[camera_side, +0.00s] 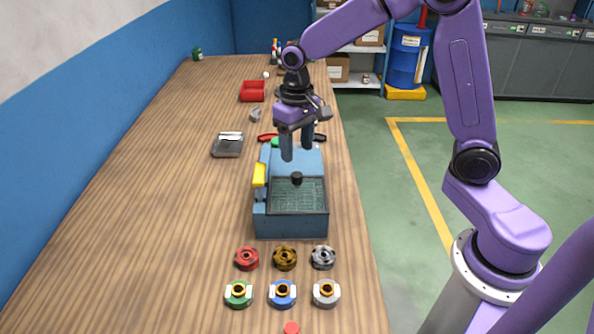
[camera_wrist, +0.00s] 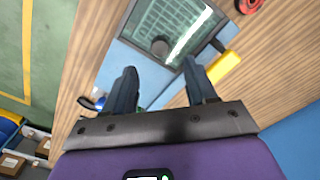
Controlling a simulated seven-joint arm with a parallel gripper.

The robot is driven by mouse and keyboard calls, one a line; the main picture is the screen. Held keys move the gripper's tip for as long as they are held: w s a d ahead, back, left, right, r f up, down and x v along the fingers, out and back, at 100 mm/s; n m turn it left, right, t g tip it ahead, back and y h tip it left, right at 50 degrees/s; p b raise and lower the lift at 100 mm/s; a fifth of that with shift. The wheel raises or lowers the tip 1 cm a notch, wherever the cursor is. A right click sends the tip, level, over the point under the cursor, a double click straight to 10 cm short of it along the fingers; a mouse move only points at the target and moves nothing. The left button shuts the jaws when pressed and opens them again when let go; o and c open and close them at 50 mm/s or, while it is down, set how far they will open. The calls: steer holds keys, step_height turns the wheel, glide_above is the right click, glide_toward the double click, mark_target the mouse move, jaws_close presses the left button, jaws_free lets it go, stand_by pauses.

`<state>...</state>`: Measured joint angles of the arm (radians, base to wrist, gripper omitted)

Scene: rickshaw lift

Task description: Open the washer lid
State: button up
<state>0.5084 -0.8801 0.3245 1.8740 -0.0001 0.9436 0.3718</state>
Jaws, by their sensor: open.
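The washer (camera_side: 290,228) is a blue box on the wooden bench, with a dark see-through lid (camera_side: 299,200) over its front part. The lid looks shut, and a grid shows through it. A black knob (camera_side: 297,178) stands at the lid's rear edge; in the wrist view the knob (camera_wrist: 160,47) lies just beyond my fingertips. A yellow handle (camera_side: 259,175) is on the washer's left side. My gripper (camera_side: 297,153) is open and empty, pointing down over the washer's rear part, behind the knob. In the wrist view my gripper (camera_wrist: 159,70) has nothing between its fingers.
Red, brown and grey round parts (camera_side: 285,258) stand in front of the washer, with green, blue and grey ones (camera_side: 282,294) nearer. A grey tray (camera_side: 228,146) and a red bin (camera_side: 252,91) lie behind to the left. The bench's left side is clear.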

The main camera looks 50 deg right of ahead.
mark_target(297, 174)
step_height(297, 174, down, 8)
steer(key=shift+r, duration=0.2)
